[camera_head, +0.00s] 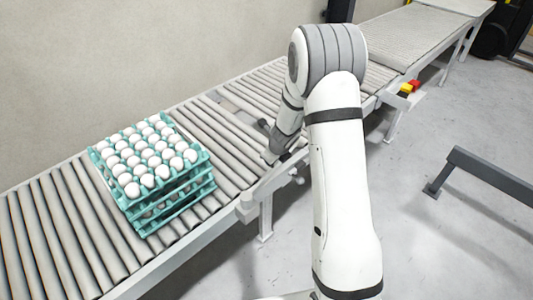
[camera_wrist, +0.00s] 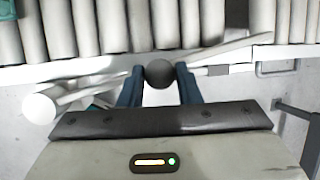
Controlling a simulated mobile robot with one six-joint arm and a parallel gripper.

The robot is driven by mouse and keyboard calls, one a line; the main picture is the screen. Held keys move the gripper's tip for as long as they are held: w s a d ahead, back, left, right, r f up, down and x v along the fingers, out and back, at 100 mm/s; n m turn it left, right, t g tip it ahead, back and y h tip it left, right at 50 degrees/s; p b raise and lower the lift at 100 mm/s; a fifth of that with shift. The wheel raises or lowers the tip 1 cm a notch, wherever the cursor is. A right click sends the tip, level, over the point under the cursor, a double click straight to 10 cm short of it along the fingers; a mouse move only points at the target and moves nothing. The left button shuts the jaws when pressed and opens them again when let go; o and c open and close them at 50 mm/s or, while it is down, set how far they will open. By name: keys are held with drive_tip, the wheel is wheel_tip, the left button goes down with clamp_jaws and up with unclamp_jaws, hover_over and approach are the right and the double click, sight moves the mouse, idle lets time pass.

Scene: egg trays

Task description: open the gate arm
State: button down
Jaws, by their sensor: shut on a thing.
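In the wrist view, my gripper (camera_wrist: 159,75) has its two dark blue fingers closed around a dark round knob (camera_wrist: 159,72). A pale bar, seemingly the gate arm (camera_wrist: 228,46), slants from beside the knob up to the right, over the edge of the rollers. In the head view, my gripper (camera_head: 275,157) is low at the near edge of the conveyor, partly hidden by my own arm. The knob cannot be made out there. A stack of teal egg trays (camera_head: 172,205) with white eggs stands on the rollers to the left of my gripper.
The roller conveyor (camera_head: 45,240) runs from lower left to upper right along a wall. A white ball-ended rod (camera_wrist: 38,108) is left of my fingers in the wrist view. A red and yellow device (camera_head: 408,88) sits on the conveyor's side. A grey floor barrier (camera_head: 490,172) stands at right.

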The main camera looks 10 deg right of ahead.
drive_tip(key=shift+s+d+r+m, duration=0.2)
drive_tip(key=shift+s+d+m, duration=0.15)
drive_tip(key=shift+d+m, duration=0.25)
drive_tip(key=shift+h, duration=0.3)
drive_tip(key=c, duration=1.5)
unclamp_jaws()
drive_tip(key=o, duration=0.4)
drive_tip(key=shift+s+a+f, duration=0.1)
drive_tip(key=shift+f, duration=0.05)
drive_tip(key=shift+o, duration=0.2)
drive_tip(key=p+v, duration=0.4)
drive_tip(key=v, duration=0.3)
drive_tip(key=shift+s+r, duration=0.15)
drive_tip(key=shift+r, duration=0.25)
